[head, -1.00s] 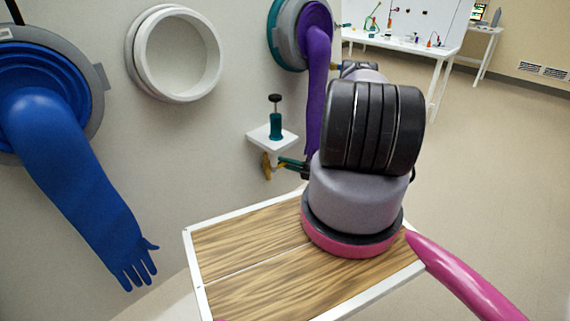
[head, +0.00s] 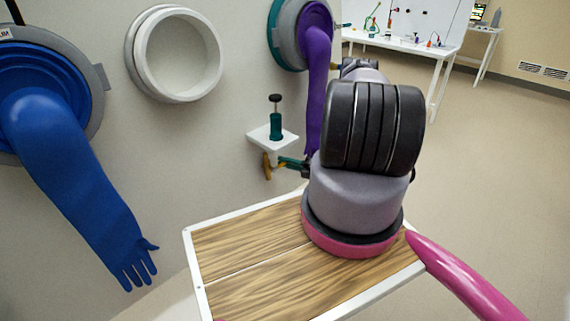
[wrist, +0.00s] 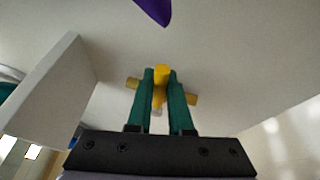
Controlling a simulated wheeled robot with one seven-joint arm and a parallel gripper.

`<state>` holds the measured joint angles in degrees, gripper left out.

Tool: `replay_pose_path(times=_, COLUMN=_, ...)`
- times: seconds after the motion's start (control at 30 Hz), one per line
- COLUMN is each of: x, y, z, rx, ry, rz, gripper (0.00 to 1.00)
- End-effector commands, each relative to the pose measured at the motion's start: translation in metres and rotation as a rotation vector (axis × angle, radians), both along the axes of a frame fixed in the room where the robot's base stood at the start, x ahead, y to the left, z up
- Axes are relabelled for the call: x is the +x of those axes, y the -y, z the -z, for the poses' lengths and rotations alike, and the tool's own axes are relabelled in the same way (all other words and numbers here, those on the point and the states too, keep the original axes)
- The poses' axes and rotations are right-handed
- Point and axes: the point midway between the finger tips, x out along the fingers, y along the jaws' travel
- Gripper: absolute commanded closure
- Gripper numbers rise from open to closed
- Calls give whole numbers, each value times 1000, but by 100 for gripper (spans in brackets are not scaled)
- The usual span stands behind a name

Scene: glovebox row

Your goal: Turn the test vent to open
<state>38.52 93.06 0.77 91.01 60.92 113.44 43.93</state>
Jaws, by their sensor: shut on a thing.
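The test vent is a small brass fitting (head: 267,166) on the wall, just below a white shelf in the head view. Its brass body also shows in the wrist view (wrist: 192,98), crossing behind my fingers. Its yellow handle (wrist: 161,72) stands between the two teal fingers of my gripper (wrist: 160,84), which are shut on it. In the head view my gripper (head: 291,162) reaches the vent from the right, with its fingertips small and partly hidden by the fitting and my arm. The vent's open and closed marks cannot be made out.
The white shelf (head: 261,139) with a teal plunger-like item (head: 275,122) sits right above the vent. A purple glove (head: 315,95) hangs close to its right. A blue glove (head: 75,180) and an empty white port ring (head: 134,50) are at the left.

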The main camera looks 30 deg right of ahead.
Motion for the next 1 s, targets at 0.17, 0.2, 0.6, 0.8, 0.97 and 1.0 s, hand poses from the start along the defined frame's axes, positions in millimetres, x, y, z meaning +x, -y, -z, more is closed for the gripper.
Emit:
replay_pose_path(times=0.17, x=0, y=0, z=-8, rx=-102, ry=36, rz=-14, gripper=100)
replay_pose_path(times=0.2, x=0, y=0, z=-10, rx=-132, ry=45, rz=-18, gripper=100)
replay_pose_path(times=0.6, x=-1, y=-10, z=-31, rx=-470, ry=169, rz=-62, gripper=100)
replay_pose_path(times=0.8, x=-2, y=-16, z=-39, rx=-618, ry=222, rz=-81, gripper=100)
replay_pose_path(times=0.97, x=-3, y=-21, z=-43, rx=-707, ry=255, rz=-93, gripper=100)
replay_pose_path(times=1.0, x=-3, y=-22, z=-44, rx=-724, ry=260, rz=-95, gripper=100)
